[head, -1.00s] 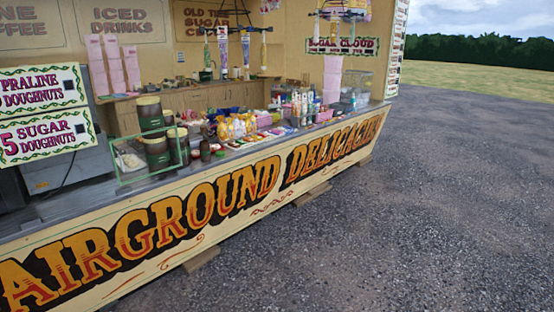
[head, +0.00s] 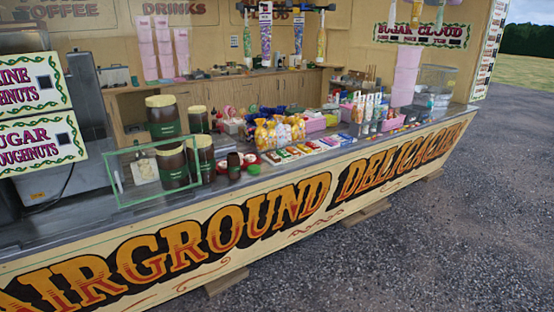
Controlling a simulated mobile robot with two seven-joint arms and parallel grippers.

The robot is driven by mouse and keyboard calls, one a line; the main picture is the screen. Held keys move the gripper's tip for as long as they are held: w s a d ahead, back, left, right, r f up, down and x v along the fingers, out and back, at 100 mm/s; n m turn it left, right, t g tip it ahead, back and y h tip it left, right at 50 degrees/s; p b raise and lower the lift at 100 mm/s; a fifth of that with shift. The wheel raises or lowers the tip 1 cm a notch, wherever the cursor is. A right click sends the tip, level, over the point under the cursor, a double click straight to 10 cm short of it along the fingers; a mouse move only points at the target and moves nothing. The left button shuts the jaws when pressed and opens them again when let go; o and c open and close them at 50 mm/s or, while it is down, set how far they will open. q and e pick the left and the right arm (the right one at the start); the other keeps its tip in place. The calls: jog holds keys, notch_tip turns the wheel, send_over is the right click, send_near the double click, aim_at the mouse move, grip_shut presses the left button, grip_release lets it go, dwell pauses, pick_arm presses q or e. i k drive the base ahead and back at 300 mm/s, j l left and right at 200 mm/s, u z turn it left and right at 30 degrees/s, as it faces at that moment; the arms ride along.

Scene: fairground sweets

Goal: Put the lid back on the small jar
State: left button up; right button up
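A small dark brown jar (head: 234,167) with a green band stands on the counter, right of the larger jars. Its top looks dark, with no cream lid on it. Several larger brown jars with green labels and cream lids stand to its left, among them a back jar (head: 162,119) and a front jar (head: 173,167). A small red and green item (head: 253,170) lies on the counter just right of the small jar. I cannot pick out a loose lid for certain at this distance. Neither of my grippers is in view.
A green-framed glass guard (head: 117,178) stands at the counter's left front. Yellow bags (head: 278,133), flat packets and bottles crowd the counter (head: 270,178) to the right. The stall's lettered front panel (head: 200,245) faces open gravel (head: 430,250).

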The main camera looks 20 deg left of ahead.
aim_at(233, 158)
jog(key=i+j+z, duration=0.15)
jog(key=i+z, duration=0.15)
jog(key=i, duration=1.1)
jog(key=i+z, duration=0.1)
jog(key=i, duration=1.1)
jog(key=z, duration=7.9)
